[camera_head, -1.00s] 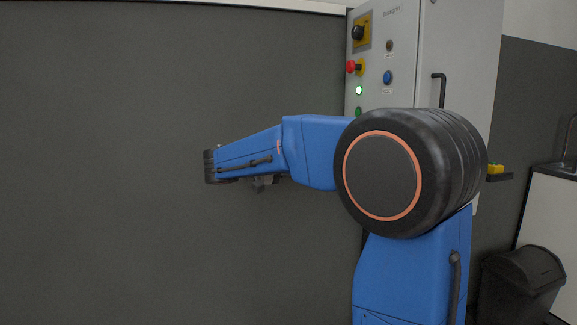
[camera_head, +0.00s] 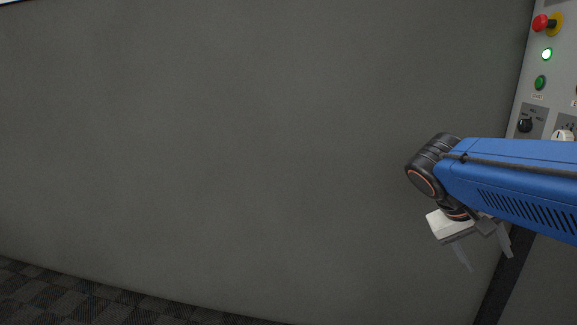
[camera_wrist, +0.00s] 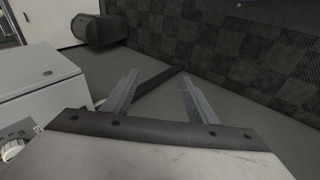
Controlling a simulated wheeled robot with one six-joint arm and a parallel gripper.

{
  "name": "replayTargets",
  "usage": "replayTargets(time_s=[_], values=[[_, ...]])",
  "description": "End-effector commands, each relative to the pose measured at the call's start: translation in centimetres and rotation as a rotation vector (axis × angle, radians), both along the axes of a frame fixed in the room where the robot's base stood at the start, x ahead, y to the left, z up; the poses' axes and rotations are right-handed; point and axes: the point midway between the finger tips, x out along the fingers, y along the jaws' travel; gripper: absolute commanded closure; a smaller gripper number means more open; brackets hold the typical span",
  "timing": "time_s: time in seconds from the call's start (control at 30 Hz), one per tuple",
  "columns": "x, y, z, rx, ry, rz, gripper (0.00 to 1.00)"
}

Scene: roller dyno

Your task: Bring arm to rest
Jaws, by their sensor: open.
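The upper part of the arm is outside the head view.
A control cabinet (camera_head: 532,92) with a red emergency button (camera_head: 541,23), a lit green lamp and dials stands at the right, close to my arm.

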Motion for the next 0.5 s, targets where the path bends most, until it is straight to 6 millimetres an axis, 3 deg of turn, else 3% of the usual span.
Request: replayTargets(time_s=[0.2, 0.5], values=[[-4.3, 5.1, -5.6, 0.26, -0.066, 0.144, 0.47], [-7.7, 11.8, -10.5, 0.525, -0.224, 0.304, 0.47]])
